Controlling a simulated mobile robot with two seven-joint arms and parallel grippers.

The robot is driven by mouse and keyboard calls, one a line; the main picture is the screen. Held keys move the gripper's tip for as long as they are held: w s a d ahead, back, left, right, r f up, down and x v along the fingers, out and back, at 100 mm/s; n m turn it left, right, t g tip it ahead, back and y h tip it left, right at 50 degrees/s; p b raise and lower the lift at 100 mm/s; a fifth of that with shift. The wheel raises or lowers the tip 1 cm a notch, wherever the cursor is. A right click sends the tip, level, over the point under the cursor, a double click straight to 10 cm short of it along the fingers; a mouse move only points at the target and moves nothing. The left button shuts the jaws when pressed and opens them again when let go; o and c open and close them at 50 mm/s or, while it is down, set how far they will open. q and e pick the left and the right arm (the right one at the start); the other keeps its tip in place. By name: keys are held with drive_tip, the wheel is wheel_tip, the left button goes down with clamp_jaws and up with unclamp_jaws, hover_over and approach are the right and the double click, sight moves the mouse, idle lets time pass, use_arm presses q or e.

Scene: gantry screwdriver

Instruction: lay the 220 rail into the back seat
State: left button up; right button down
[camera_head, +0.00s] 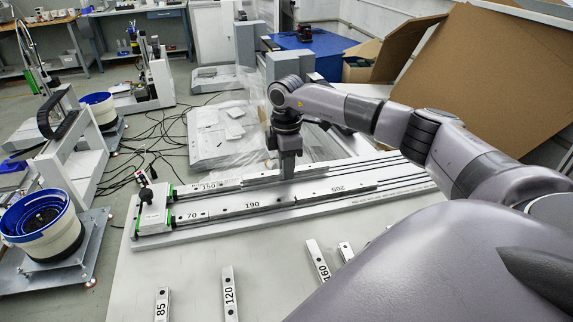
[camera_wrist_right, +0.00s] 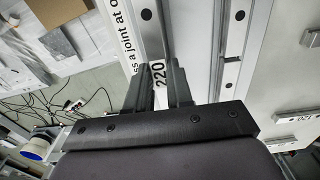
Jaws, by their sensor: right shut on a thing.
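My right gripper (camera_head: 288,172) reaches down over the back row of the long grey gantry base. It is shut on the 220 rail (camera_head: 312,168), a light metal bar lying lengthwise along the back row, right of the 150 rail (camera_head: 208,187). In the right wrist view the "220" label (camera_wrist_right: 158,73) shows between the fingers (camera_wrist_right: 164,88). The bar is at or just above the back seat; I cannot tell whether it touches the bottom. The fingers hide its middle. My left gripper is not in view.
The front row holds the 70 rail (camera_head: 191,216), the 190 rail (camera_head: 252,205) and another rail (camera_head: 337,189). Loose rails marked 85 (camera_head: 162,305), 120 (camera_head: 230,295) and 160 (camera_head: 318,262) lie on the table in front. A cardboard box (camera_head: 385,50) stands behind.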

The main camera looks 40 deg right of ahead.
drive_tip(key=shift+f, duration=0.5)
drive_tip(key=c, duration=0.9)
unclamp_jaws()
wheel_tip(320, 180, up, 6)
drive_tip(key=shift+f, duration=0.1)
drive_tip(key=shift+r, duration=0.7)
